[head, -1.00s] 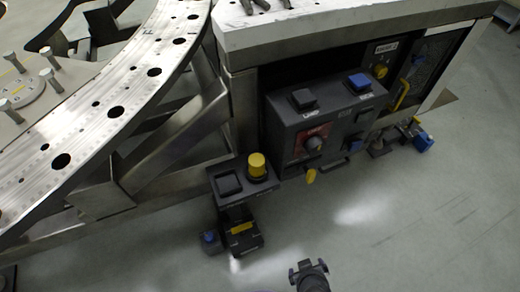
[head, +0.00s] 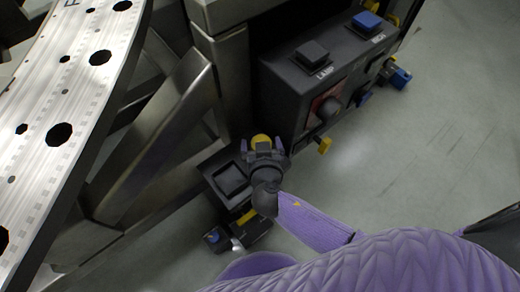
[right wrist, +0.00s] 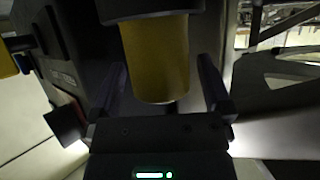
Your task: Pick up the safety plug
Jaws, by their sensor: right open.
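The safety plug, a yellow cylinder (head: 261,138), stands in a black holder box (head: 212,172) beside the metal frame. In the head view my right gripper covers most of the plug. My right gripper (head: 263,148) is open, with one finger on each side of the plug. In the right wrist view the plug (right wrist: 158,58) shows between the two open fingers (right wrist: 165,80). I cannot tell whether either finger touches it. My left gripper is out of view.
A dark control box (head: 318,75) with a black button, a blue button (head: 366,21) and a red-backed knob stands just beyond the gripper. A perforated metal plate (head: 70,100) curves along the left. The floor (head: 440,120) at right is clear.

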